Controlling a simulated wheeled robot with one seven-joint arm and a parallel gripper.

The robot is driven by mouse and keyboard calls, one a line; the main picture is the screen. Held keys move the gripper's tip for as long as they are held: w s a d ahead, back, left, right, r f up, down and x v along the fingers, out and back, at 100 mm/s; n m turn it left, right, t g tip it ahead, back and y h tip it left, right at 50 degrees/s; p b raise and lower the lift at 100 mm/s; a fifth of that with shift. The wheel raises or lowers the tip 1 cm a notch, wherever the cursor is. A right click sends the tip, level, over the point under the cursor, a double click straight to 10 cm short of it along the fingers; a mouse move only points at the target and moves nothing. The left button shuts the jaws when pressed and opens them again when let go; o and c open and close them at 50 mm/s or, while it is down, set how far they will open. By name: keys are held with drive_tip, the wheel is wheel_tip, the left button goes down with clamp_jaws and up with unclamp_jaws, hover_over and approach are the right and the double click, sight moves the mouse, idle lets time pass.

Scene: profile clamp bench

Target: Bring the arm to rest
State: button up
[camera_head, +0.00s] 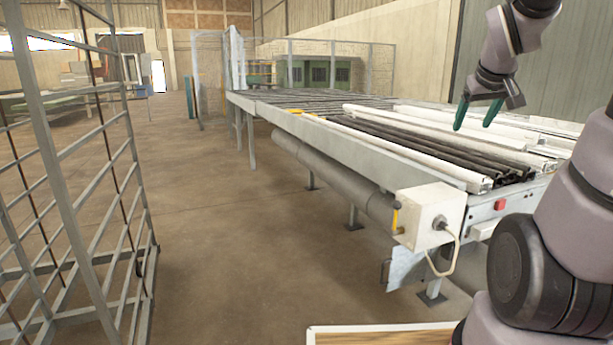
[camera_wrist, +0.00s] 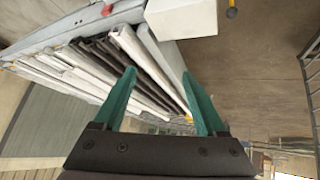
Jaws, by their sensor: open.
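My gripper (camera_head: 475,113) has two green fingers and hangs from my arm at the upper right of the head view, in front of the bench's profiles as seen there. Its fingers are spread apart, with nothing seen between them. In the wrist view my gripper (camera_wrist: 160,100) shows both green fingers apart, with the bench beyond them. My forearm and wrist links are grey and dark. The middle of my arm is out of the head view.
A long bench (camera_head: 330,140) carries white profiles (camera_head: 440,130) and dark profiles (camera_head: 430,145). A white box (camera_head: 430,214) with a cable sits at its near end. A metal rack (camera_head: 75,200) stands at left. The floor (camera_head: 240,250) between them is clear.

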drive_tip(key=s+a+r+m+y, duration=0.3)
drive_tip(key=s+a+y, duration=0.1)
drive_tip(key=s+a, duration=0.9)
drive_tip(key=shift+s+a+m, duration=0.35)
drive_tip(key=shift+s+m, duration=0.05)
drive_tip(key=shift+s, duration=0.4)
drive_tip(key=shift+r, duration=0.1)
